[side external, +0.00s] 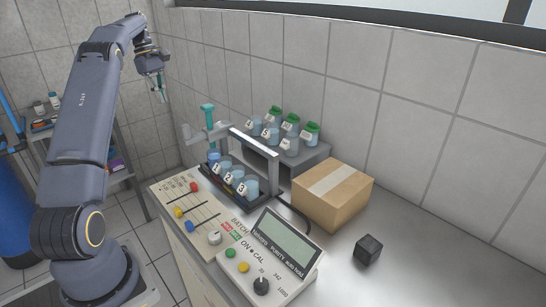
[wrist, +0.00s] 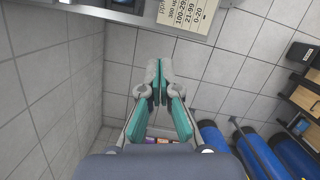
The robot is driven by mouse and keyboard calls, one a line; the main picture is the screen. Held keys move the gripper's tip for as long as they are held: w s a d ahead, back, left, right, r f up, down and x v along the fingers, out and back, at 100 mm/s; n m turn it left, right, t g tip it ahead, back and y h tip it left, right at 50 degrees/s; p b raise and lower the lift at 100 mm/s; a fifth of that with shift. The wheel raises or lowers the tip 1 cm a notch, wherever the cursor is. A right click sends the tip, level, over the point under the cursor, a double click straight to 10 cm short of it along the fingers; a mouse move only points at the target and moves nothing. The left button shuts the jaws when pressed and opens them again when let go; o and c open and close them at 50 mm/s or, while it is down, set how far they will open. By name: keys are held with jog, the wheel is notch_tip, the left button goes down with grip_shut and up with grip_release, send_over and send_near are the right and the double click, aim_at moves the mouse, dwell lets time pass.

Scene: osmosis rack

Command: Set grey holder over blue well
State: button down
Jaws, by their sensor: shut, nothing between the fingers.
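A grey holder (side external: 196,136) with a teal upright stem stands at the left end of the black rack (side external: 262,200). The rack carries several numbered cups of bluish liquid. The cup at its far left end has the deepest blue and looks like the blue well (side external: 214,157); the holder's arm is close by, but I cannot tell whether it is over or beside the well. My gripper (side external: 162,95) is high in the air, left of the holder and apart from it. In the wrist view my gripper (wrist: 159,82) has its teal-padded fingers together, with nothing between them.
A control panel (side external: 190,212) with sliders and a meter (side external: 277,246) lie in front of the rack. Green-capped bottles (side external: 291,122) stand on a grey step behind. A cardboard box (side external: 332,194) and a black cube (side external: 368,249) sit right. Blue barrels (wrist: 220,145) stand on the floor.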

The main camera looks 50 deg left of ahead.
jog(key=w+d+f, duration=0.1)
jog(key=d+f, duration=0.4)
jog(key=f, duration=0.2)
jog(key=shift+w+d+f, duration=0.25)
jog(key=shift+d+f, duration=0.05)
jog(key=shift+d, duration=0.1)
jog(key=shift+d, duration=0.1)
jog(key=d, duration=2.1)
jog(key=shift+d, duration=0.3)
